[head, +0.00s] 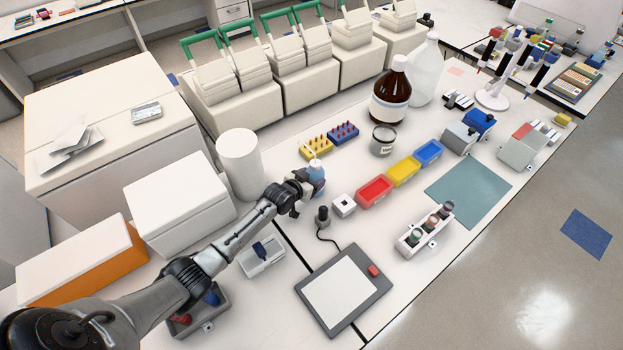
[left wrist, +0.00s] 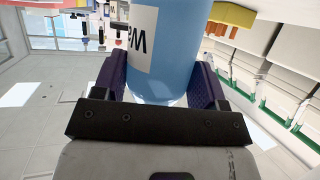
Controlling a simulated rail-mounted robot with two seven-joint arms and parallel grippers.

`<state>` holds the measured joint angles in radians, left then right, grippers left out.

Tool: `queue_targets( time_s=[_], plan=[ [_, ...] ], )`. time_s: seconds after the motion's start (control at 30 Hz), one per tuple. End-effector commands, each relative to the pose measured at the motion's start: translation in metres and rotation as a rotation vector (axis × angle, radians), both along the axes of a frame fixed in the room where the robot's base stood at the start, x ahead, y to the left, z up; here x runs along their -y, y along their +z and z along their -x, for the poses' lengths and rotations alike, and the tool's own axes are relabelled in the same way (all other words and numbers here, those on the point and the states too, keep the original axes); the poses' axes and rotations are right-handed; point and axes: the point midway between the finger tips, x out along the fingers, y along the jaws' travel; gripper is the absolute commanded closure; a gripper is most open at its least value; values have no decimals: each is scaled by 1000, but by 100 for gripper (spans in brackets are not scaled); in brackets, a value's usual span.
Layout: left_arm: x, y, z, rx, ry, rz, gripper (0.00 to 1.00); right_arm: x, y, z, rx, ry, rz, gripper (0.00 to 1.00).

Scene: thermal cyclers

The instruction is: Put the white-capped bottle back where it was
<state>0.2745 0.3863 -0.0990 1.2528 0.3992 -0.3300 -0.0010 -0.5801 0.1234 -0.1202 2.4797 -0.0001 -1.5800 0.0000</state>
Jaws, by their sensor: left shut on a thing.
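The white-capped bottle (head: 317,176) has a blue body and a thin white spout. It looks about upright in the head view, beside the yellow rack; I cannot tell whether its base touches the bench. My left gripper (head: 309,186) is shut around its body. In the left wrist view the blue bottle (left wrist: 172,50), with part of a white label, fills the space between the purple fingers of the gripper (left wrist: 160,85). The gripper and wrist hide part of the bottle in the head view. My right gripper is not in view.
Yellow (head: 316,147) and blue (head: 343,132) tube racks stand just behind the bottle. A white cylinder (head: 239,160) is to its left. Right of it are a small white box (head: 343,205) and a red bin (head: 374,191). A tablet (head: 343,288) lies in front.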

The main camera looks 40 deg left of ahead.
Motion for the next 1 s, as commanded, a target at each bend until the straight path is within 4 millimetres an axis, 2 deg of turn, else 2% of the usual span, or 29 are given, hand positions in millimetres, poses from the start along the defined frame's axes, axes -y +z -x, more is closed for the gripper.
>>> queue_targets(
  time_s=[0.27,0.3,0.53,0.83,1.0],
  plan=[
    [0,-3,0,2,0,0,46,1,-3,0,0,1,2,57],
    [0,-3,0,0,0,0,31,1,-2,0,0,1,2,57],
    [0,-3,0,-1,0,0,9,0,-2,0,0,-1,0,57],
    [0,2,0,0,0,0,9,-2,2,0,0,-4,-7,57],
    [1,7,17,-2,-1,0,9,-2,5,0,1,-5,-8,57]
  ],
)
